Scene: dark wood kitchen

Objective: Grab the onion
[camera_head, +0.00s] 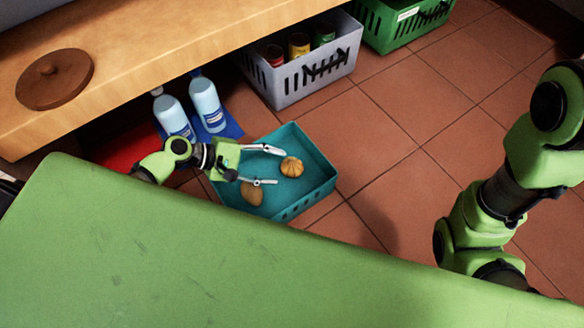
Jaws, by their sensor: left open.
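A teal crate (325,182) stands on the tiled floor beyond the green surface. In it lie a round, ribbed orange-yellow vegetable (291,166) and a smooth brown vegetable (251,194), which may be the onion; I cannot tell for certain. My left gripper (279,167) is open over the crate, its fingers pointing right. The ribbed vegetable is just beyond the fingertips, apart from them in the picture.
Two blue-white bottles (206,104) stand left of the crate, near a wooden counter (150,60) bearing a round wooden lid (55,79). A grey crate (333,72) with jars and a green crate (402,25) stand behind. The floor to the right is clear.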

